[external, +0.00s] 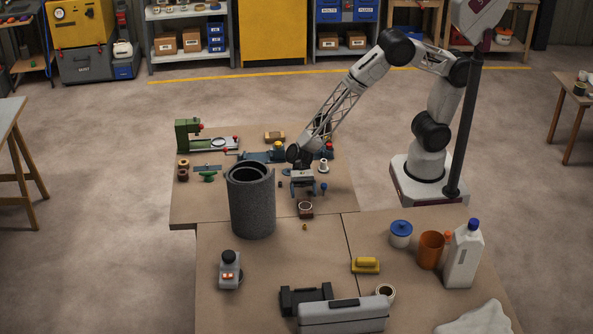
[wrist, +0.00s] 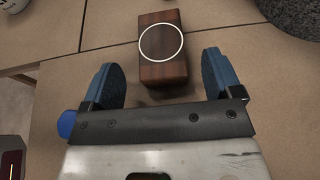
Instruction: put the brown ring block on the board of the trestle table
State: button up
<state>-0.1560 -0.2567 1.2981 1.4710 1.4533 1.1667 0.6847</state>
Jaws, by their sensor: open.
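The brown ring block (external: 305,209), a dark wooden block with a white ring on its top face, sits on the brown worktop near a seam. In the wrist view the block (wrist: 165,65) lies just ahead of and partly between my blue fingers. My gripper (external: 303,190) points down just behind the block in the external view, open and empty. The wrist view shows its fingers (wrist: 160,80) wide apart, with the block not gripped. The worktop is a brown board (external: 330,250) in joined sections.
A tall grey hollow cylinder (external: 253,205) stands left of the gripper. A green machine (external: 188,137) and small parts crowd the back. A white bottle (external: 463,255), orange cup (external: 431,250) and grey case (external: 343,315) stand nearer. Another table (external: 8,118) is at left.

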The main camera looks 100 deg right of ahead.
jog(key=shift+v, duration=3.4)
jog(key=s+d+r+n+h, duration=0.5)
jog(key=s+d+r+n, duration=0.15)
jog(key=s+r, duration=0.5)
jog(key=s+d+r+n+h, duration=0.4)
jog(key=s+d+r+n, duration=0.25)
jog(key=s+r, duration=0.55)
jog(key=s+d+r+n+t+h, duration=0.2)
jog(key=s+d+r+n+h, duration=0.2)
jog(key=s+d, duration=0.3)
jog(key=s, duration=0.3)
jog(key=shift+d+n+t+h, duration=0.2)
jog(key=shift+n+t+h, duration=0.1)
jog(key=shift+n+h, duration=0.1)
jog(key=shift+o, duration=0.4)
jog(key=shift+r, duration=0.15)
